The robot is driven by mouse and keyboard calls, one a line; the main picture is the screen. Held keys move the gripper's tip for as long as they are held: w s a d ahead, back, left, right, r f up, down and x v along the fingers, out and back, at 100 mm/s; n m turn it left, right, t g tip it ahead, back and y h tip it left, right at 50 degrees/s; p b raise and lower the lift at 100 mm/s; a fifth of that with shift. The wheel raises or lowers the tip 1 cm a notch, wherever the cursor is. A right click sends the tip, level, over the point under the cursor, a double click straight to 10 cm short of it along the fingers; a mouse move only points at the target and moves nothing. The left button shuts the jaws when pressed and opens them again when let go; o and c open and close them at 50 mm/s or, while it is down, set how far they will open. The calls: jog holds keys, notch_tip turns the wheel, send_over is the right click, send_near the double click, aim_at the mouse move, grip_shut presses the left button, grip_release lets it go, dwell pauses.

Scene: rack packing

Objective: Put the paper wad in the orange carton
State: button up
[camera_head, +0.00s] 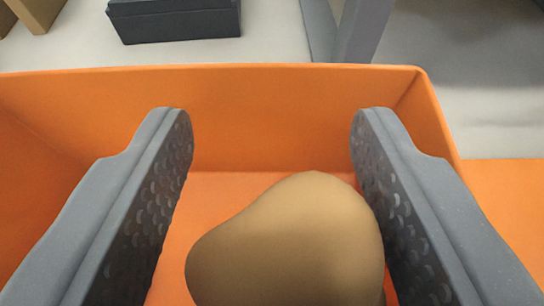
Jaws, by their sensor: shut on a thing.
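The paper wad (295,245) is a smooth, tan, rounded lump at the bottom middle of the view. My gripper (272,115) has its two dark grey fingers on either side of the wad and is shut on it. The wad's lower part is cut off by the picture edge. The orange carton (270,95) fills most of the view, with its far wall, right corner and floor showing. The gripper and the wad are over the carton's open inside. I cannot tell how high the wad is above the floor.
A dark grey box (175,22) lies beyond the carton's far wall. Part of a tan box (36,12) shows at the top left. A grey post (350,30) stands behind the carton. Another orange surface (508,200) lies to the right.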

jog(key=shift+f, duration=0.3)
jog(key=shift+s+f, duration=0.1)
jog(key=shift+f, duration=0.1)
jog(key=o, duration=0.7)
jog(key=shift+c, duration=0.2)
jog(key=shift+f, duration=0.15)
jog(key=shift+r, duration=0.55)
jog(key=p+v, duration=0.2)
jog(key=v, duration=1)
jog(key=shift+r, duration=0.45)
